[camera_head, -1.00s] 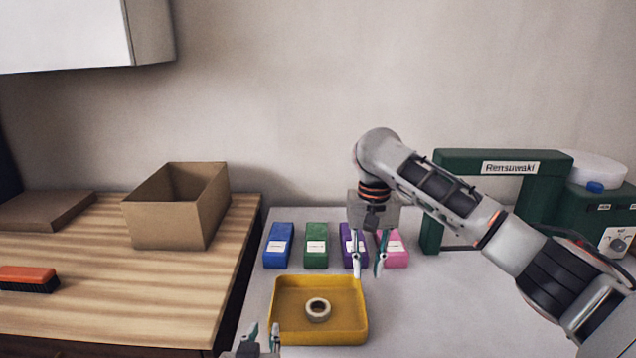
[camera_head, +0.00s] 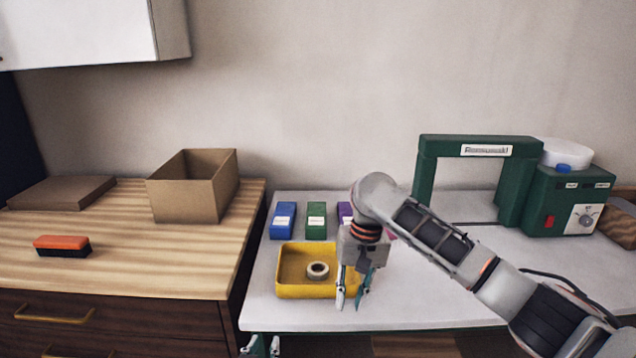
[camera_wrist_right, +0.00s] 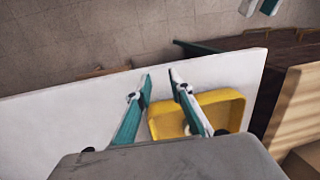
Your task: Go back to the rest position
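My right gripper (camera_head: 352,290) hangs with its fingers pointing down at the right edge of the yellow tray, above the white table (camera_head: 460,290). Its fingers are apart with nothing between them, as the right wrist view (camera_wrist_right: 160,80) also shows. My left gripper (camera_head: 262,346) shows only its fingertips, low beside the table's front left corner. Its two fingers are apart and empty; they also show at the top of the right wrist view (camera_wrist_right: 260,6).
The yellow tray (camera_head: 290,292) holds a ring-shaped roll (camera_head: 318,270). Blue (camera_head: 283,220), green (camera_head: 316,220) and purple (camera_head: 345,212) boxes stand behind it. A green machine (camera_head: 560,200) stands right. The wooden counter holds a cardboard box (camera_head: 185,192) and a brush (camera_head: 62,246).

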